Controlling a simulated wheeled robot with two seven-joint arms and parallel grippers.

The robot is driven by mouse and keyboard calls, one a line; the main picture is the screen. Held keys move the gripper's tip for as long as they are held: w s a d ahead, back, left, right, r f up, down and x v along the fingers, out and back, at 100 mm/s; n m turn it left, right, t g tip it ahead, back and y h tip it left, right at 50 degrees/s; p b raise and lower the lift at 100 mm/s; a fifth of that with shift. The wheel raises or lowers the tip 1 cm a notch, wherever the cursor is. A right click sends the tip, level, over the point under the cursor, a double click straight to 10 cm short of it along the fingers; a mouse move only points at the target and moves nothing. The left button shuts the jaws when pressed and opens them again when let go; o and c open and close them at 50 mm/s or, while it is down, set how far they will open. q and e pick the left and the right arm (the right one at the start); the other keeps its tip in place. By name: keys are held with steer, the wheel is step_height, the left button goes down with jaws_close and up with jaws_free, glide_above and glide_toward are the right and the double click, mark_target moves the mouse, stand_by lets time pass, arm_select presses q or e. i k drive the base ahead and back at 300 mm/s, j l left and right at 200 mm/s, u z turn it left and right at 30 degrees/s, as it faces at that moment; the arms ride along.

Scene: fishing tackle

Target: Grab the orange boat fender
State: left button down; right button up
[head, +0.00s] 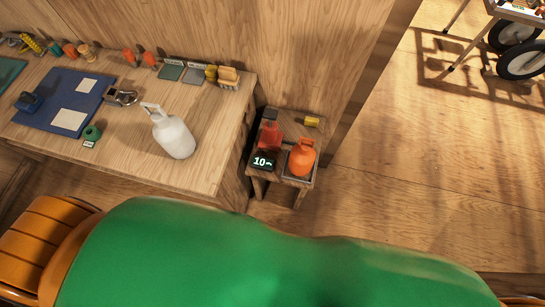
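The orange boat fender (302,159) stands upright on a small wooden stool (299,195) in the head view, right of the workbench. It is a rounded body with a narrower neck at the top, and it sits on a dark square plate or tray. Neither of my grippers is in view, and nothing is touching the fender.
A dark display (264,161) with glowing digits, a red item (270,134) and a yellow block (312,121) share the stool. A wheeled cart (515,45) is at upper right; floor between is clear.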

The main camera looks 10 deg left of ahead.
mark_target(302, 156)
steer(key=i+l+u, duration=0.15)
steer(key=l+u, duration=0.15)
steer(key=u, duration=0.15)
steer(key=i+l+u, duration=0.1)
steer(key=l+u, duration=0.55)
steer(key=u, duration=0.2)
steer(key=l+u, duration=0.85)
steer(key=k+j, duration=0.05)
steer(key=j, duration=0.05)
